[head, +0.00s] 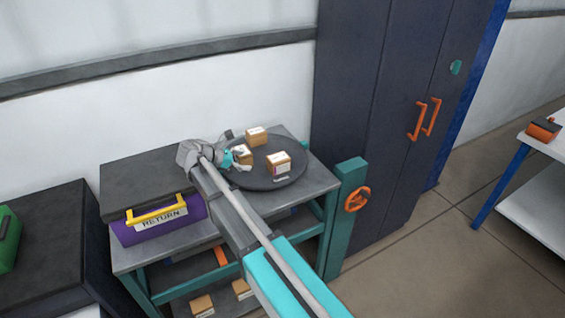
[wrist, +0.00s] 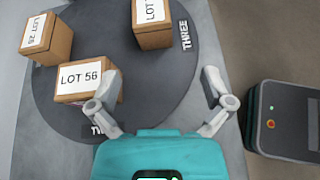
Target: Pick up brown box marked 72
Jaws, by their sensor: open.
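Three brown boxes with white labels stand on a dark round turntable (wrist: 140,95). In the wrist view, the nearest box (wrist: 88,82) reads LOT 56 and sits close beside my left finger. Another box (wrist: 46,40) at the far left has a tilted label that looks like LOT 25. The third box (wrist: 152,26) is at the top, by the word THREE; its label shows LOT and a cut-off digit, so I cannot confirm 72. My gripper (wrist: 162,84) is open, with bare turntable between its fingers. In the head view, my gripper (head: 234,158) is at the turntable's left side.
The turntable is on a grey table (head: 305,193). A purple bin (head: 160,231) marked RETURN, with a yellow handle, stands to its left. More boxes (head: 202,306) lie on the lower shelf. A teal post with an orange wheel (head: 357,199) and a dark cabinet (head: 365,90) stand right.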

